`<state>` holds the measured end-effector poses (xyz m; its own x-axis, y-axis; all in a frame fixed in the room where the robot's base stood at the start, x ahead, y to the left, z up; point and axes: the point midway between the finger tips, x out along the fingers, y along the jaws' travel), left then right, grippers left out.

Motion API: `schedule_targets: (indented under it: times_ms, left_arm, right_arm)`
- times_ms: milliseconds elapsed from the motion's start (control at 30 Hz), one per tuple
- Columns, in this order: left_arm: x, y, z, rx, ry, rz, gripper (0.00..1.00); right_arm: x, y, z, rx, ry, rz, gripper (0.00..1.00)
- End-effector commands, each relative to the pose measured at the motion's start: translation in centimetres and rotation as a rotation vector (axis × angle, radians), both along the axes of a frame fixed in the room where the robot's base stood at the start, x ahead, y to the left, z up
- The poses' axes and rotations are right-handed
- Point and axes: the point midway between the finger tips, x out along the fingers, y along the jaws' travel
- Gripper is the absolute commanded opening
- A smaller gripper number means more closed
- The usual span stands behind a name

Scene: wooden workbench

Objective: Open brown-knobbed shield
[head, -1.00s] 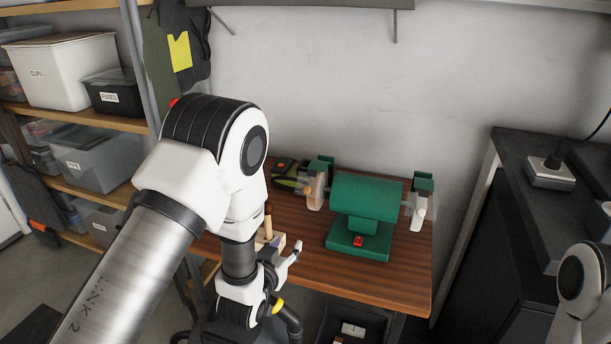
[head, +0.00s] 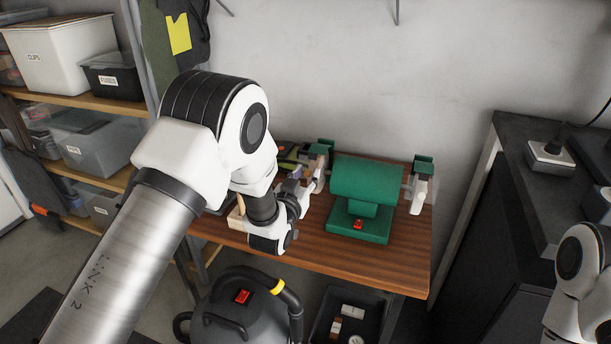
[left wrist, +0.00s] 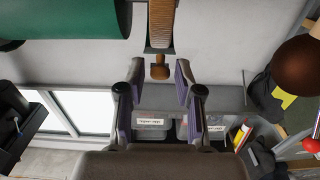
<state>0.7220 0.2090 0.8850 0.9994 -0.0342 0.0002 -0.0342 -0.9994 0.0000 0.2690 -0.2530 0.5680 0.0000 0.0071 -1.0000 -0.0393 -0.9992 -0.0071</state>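The green bench grinder (head: 365,180) stands on the wooden workbench, with a green shield at its left end (head: 325,147) and another at its right end (head: 423,165). In the left wrist view, a brown knob (left wrist: 160,70) sits below the ridged tan wheel (left wrist: 162,28), beside the green grinder body (left wrist: 70,18). My left gripper (left wrist: 160,84) is open, with one finger on each side of the knob and a gap to both. In the head view my left gripper (head: 303,183) is at the grinder's left end, and the knob is not clearly visible there. My right gripper is out of view.
The workbench (head: 390,262) has free room in front of the grinder. A dark rounded brown object (left wrist: 300,65) shows at the wrist view's right edge. A vacuum (head: 245,310) and a black tray (head: 375,325) are below. Shelves with bins (head: 95,155) stand left.

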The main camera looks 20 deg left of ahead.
Motion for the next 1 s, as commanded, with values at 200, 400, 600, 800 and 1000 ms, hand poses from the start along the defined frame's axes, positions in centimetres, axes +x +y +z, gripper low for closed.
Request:
schedule_targets:
  times_ms: [200, 400, 600, 800, 1000]
  left_arm:
    - [0.0, 0.0, 0.0, 0.0, 0.0, 0.0, 0.0]
    - [0.0, 0.0, 0.2, 0.0, 0.011, 0.0, 0.0]
    - [-0.1, 0.0, 1.0, 0.002, 0.07, 0.0, 0.0]
    - [-0.3, 0.0, 2.2, 0.007, 0.193, 0.0, 0.0]
    - [-0.4, 0.0, 3.6, 0.013, 0.365, -0.001, 0.0]
  right_arm:
    - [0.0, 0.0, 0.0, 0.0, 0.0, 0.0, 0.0]
    - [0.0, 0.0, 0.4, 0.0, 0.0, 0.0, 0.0]
    - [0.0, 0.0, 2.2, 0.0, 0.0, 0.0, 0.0]
    - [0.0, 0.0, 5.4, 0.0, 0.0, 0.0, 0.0]
    - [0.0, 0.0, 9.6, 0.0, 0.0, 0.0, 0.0]
